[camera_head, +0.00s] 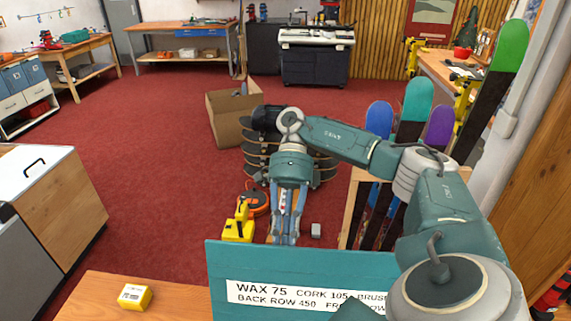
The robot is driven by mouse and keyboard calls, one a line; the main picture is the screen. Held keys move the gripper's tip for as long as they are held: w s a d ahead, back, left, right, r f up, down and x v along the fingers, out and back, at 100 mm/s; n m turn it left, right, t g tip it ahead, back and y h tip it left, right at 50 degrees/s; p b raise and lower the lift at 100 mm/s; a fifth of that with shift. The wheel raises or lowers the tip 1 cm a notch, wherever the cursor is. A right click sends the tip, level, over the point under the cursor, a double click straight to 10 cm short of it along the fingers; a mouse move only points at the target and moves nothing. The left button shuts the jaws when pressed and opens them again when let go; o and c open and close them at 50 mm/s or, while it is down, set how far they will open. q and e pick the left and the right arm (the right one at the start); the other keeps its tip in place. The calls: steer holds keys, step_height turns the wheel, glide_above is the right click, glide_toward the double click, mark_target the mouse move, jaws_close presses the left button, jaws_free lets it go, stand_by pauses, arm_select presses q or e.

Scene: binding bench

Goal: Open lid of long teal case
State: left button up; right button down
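A teal panel (240,264) with a white printed label about wax, cork and brush stands at the bottom centre, its broad face toward me. It looks like the raised lid of the long teal case; the case body is not visible below the picture edge. My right arm reaches over from the right, and its gripper (284,240) points down at the panel's top edge. Its two fingers are apart with a gap between them, and their tips end at or behind that edge. I cannot tell whether they touch the panel. My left gripper is out of view.
A small yellow box (135,297) lies on the wooden bench (95,297) at lower left. Beyond the panel are a yellow tool (238,228), a cardboard box (226,118) and stacked dark boards (255,158). Snowboards (380,200) stand at right. Red carpet is clear at left.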

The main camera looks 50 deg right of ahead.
steer(key=c, duration=1.7)
jaws_free()
steer(key=shift+s+a+f, duration=0.1)
steer(key=shift+a+f, duration=0.15)
steer(key=shift+f, duration=0.55)
steer(key=shift+o, duration=0.2)
steer(key=shift+d+r, duration=0.1)
steer(key=shift+r, duration=0.05)
steer(key=v, duration=0.7)
steer(key=shift+w+r, duration=0.2)
steer(key=shift+w, duration=0.05)
steer(key=shift+d, duration=0.1)
